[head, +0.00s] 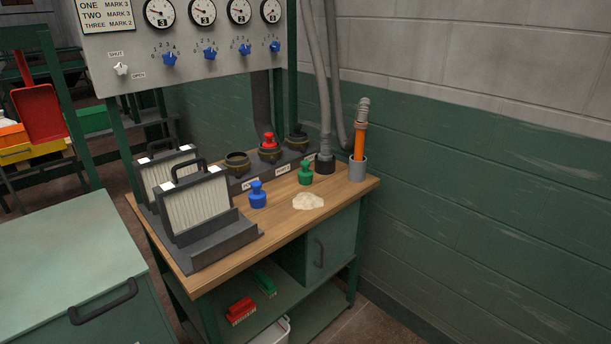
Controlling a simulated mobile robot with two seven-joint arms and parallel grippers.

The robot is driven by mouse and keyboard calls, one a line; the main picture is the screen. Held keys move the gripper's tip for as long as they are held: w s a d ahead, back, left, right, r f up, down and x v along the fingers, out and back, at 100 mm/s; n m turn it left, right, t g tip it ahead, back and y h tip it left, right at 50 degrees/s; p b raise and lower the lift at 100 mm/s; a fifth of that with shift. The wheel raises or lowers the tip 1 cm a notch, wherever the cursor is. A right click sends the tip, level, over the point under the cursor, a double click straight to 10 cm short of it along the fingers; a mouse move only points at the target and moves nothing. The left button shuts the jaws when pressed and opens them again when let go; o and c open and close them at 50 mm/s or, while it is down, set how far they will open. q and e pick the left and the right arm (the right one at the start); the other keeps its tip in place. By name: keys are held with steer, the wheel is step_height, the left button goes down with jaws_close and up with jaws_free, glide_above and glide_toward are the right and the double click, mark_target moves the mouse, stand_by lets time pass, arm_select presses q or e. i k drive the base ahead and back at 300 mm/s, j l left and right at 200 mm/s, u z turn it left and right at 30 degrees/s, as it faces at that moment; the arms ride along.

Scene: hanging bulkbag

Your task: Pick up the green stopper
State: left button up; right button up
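The green stopper (305,174) stands upright on the wooden bench top (283,232), in front of a row of dark sockets. A blue stopper (257,196) stands to its left and nearer to me. A red stopper (269,143) sits in the middle socket (270,154). The left socket (237,163) looks open, and a dark piece (296,137) sits at the right one. Neither of my grippers shows in the head view.
A pale powder pile (308,201) lies just in front of the green stopper. Two framed filters (195,206) stand at the bench's left. A grey cup (357,170) with an orange-handled tool and a hose (325,130) stand right. A gauge panel (205,50) overhangs the back.

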mark_target(304, 174)
steer(key=i+l+u, duration=0.15)
steer(key=u, duration=0.25)
steer(key=i+l+u, duration=0.15)
steer(key=u, duration=0.3)
steer(key=i+l+u, duration=0.1)
steer(key=l, duration=0.15)
steer(key=i+l+u, duration=0.15)
steer(key=l, duration=0.15)
steer(key=l+u, duration=0.1)
steer(key=l, duration=0.2)
steer(key=i+l, duration=0.1)
steer(key=l, duration=0.2)
steer(key=i+l, duration=0.15)
steer(key=i+l+u, duration=0.1)
steer(key=l, duration=0.3)
